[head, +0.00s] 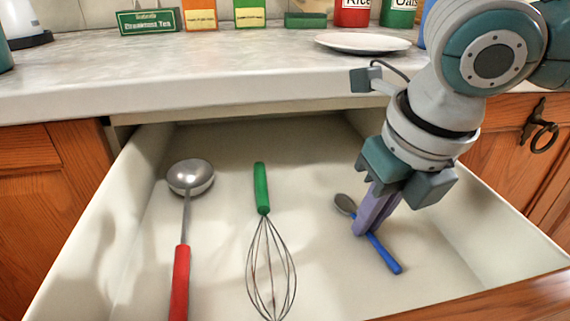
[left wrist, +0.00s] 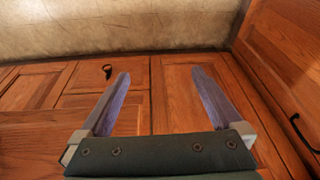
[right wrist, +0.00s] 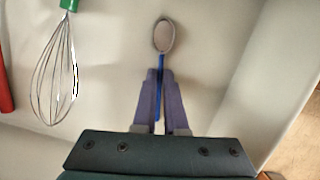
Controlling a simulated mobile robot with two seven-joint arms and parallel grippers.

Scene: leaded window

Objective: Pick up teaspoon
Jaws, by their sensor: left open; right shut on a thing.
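The teaspoon (head: 386,254) has a blue handle and a grey metal bowl. It is in the right part of the open drawer. My right gripper (head: 372,226) reaches down into the drawer and is shut on the teaspoon's handle. In the right wrist view the teaspoon (right wrist: 164,38) points away from the gripper (right wrist: 160,100), with its bowl beyond the fingertips and part of the handle between the fingers. I cannot tell whether the spoon touches the drawer floor. My left gripper (left wrist: 118,80) is open and empty, facing wooden cabinet fronts; it is not in the head view.
The open drawer (head: 110,215) also holds a ladle with a red handle (head: 181,280) and a whisk with a green handle (head: 262,190). A marble counter (head: 220,70) above carries a white plate (head: 362,42), boxes and canisters. The drawer's right wall is close to my right gripper.

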